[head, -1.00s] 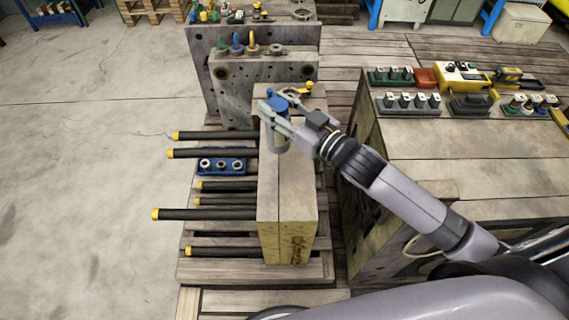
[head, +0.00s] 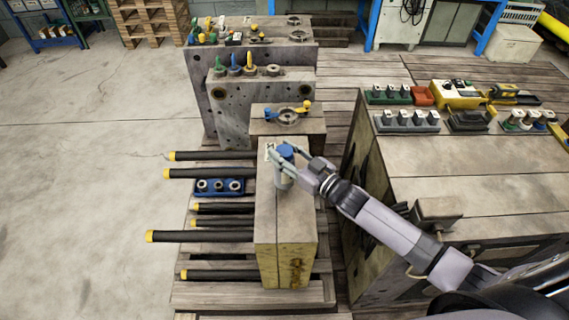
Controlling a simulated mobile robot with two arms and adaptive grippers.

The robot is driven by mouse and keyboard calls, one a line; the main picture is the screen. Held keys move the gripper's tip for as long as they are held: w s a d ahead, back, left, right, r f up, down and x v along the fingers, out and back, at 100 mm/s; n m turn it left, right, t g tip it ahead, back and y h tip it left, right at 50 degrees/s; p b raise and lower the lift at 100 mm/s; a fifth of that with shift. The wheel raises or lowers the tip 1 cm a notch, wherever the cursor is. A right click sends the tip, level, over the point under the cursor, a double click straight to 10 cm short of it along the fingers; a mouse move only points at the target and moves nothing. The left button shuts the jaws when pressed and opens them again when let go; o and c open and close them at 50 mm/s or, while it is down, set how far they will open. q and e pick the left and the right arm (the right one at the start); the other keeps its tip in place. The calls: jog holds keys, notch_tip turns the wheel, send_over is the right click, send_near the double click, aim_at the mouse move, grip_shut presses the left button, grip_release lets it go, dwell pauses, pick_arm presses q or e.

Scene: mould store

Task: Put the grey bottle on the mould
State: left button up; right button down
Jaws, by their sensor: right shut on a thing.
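The grey bottle (head: 283,181) with a blue cap (head: 286,150) is upright over the far part of the mould's top. My right gripper (head: 287,156) is shut on the bottle near its cap, its arm coming in from the right. The mould (head: 283,225) is a worn grey-beige block with a yellowish front face. I cannot tell whether the bottle's base touches the top. My left gripper is not in view.
Dark bars with yellow tips (head: 200,236) stick out left above a pallet (head: 235,295). A large block (head: 470,160) at right carries trays and tools. The mould's near top is clear.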

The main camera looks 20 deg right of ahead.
aim_at(282, 181)
jog(key=shift+f+b, duration=0.35)
jog(key=shift+f, duration=1.7)
jog(key=shift+f, duration=0.2)
jog(key=c, duration=1)
grip_release()
jog(key=shift+r, duration=0.1)
